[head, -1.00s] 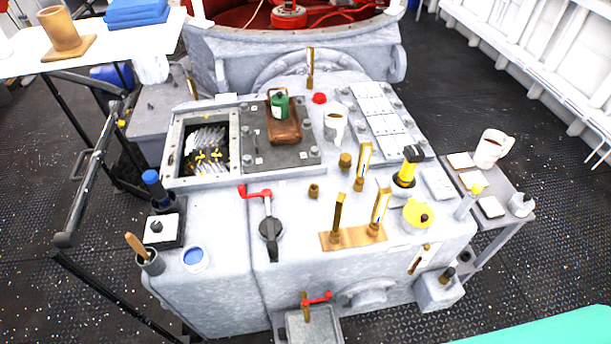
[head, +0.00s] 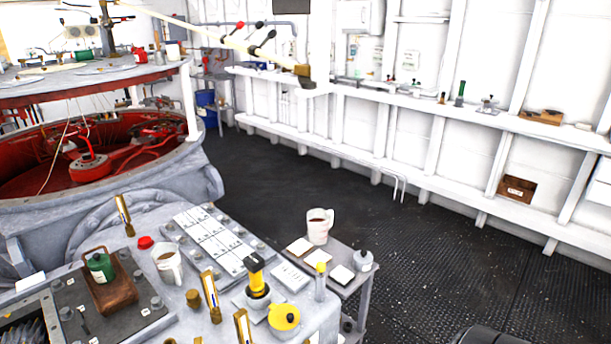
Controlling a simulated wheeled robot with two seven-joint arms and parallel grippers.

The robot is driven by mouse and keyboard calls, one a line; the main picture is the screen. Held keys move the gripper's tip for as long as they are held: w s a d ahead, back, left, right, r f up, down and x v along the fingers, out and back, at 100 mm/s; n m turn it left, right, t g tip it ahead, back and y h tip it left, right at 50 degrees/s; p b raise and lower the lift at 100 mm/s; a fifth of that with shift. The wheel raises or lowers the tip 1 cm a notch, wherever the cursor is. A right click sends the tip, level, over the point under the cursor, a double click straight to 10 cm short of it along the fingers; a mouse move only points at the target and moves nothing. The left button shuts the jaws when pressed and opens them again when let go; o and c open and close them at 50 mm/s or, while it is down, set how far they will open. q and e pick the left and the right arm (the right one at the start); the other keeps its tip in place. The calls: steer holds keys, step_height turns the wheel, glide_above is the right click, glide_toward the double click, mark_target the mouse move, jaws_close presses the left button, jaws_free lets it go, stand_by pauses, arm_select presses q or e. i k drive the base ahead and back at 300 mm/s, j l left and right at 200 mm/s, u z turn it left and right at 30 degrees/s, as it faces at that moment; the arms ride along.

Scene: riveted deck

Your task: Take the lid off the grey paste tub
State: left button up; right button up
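I cannot pick out a grey paste tub for certain. A small light grey pot with a dark top (head: 364,260) stands at the right end of the small side table (head: 347,291); whether it is the tub is too small to tell. A yellow-topped round pot with a dark knob (head: 284,318) sits at the near right of the grey machine top. Neither of my grippers is in view.
A white mug (head: 318,226) and pale square pads stand on the side table. The machine top (head: 137,255) holds another mug (head: 168,263), a green can (head: 100,267) and brass posts. Dark floor (head: 290,185) is clear toward the wall shelf (head: 400,116).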

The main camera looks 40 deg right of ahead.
mark_target(364, 257)
steer(key=z, duration=1.85)
steer(key=i+l+u, duration=0.1)
steer(key=u, duration=0.35)
steer(key=i+l+u, duration=0.1)
steer(key=u, duration=0.3)
steer(key=l+u, duration=0.25)
steer(key=u, duration=0.2)
steer(key=l+u, duration=0.2)
steer(key=u, duration=0.25)
steer(key=i+l, duration=0.05)
